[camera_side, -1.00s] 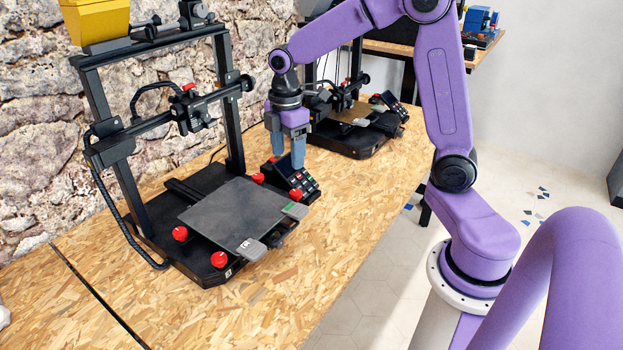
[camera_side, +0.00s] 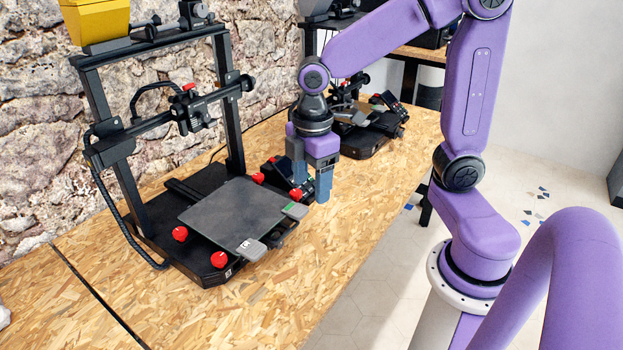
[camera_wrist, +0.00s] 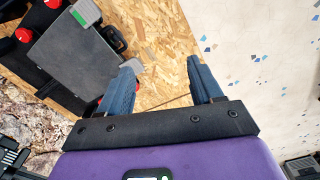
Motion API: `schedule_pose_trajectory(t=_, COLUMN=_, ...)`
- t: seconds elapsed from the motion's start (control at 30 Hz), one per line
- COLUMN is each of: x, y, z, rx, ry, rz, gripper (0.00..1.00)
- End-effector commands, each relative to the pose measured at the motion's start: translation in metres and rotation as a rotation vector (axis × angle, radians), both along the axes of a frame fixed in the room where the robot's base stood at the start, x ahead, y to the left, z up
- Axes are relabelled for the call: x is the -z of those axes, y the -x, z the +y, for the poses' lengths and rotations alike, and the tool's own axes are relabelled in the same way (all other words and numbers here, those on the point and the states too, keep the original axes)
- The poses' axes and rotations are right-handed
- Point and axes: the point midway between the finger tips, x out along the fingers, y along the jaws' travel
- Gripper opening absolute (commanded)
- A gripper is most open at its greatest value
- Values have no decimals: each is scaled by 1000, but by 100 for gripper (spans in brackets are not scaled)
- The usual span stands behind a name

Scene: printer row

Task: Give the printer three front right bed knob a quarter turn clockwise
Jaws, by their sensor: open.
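The near printer (camera_side: 190,225) stands on the chipboard bench, its grey bed (camera_side: 232,215) flat, with red knobs around the bed. My gripper (camera_side: 311,190) is open and points down, empty. In the side view its near finger is right of the knob.
The front left knob (camera_side: 219,259) and back knobs (camera_side: 180,233) stand at the other corners. A keypad and screen unit (camera_side: 285,172) is just behind my fingers. A second printer (camera_side: 372,130) stands further back. The bench front (camera_side: 330,240) is clear.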

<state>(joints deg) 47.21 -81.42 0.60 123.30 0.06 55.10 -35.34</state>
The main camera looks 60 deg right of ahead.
Motion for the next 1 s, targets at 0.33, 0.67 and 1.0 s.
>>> schedule_pose_trajectory(t=0.33, x=0, y=0, z=0, rx=-2, ry=1, rz=-1, gripper=65)
schedule_pose_trajectory(t=0.67, x=16, y=-72, z=-34, rx=-199, ry=163, rz=-26, gripper=65)
schedule_pose_trajectory(t=1.0, x=37, y=-151, z=-95, rx=-487, ry=377, rz=26, gripper=65)
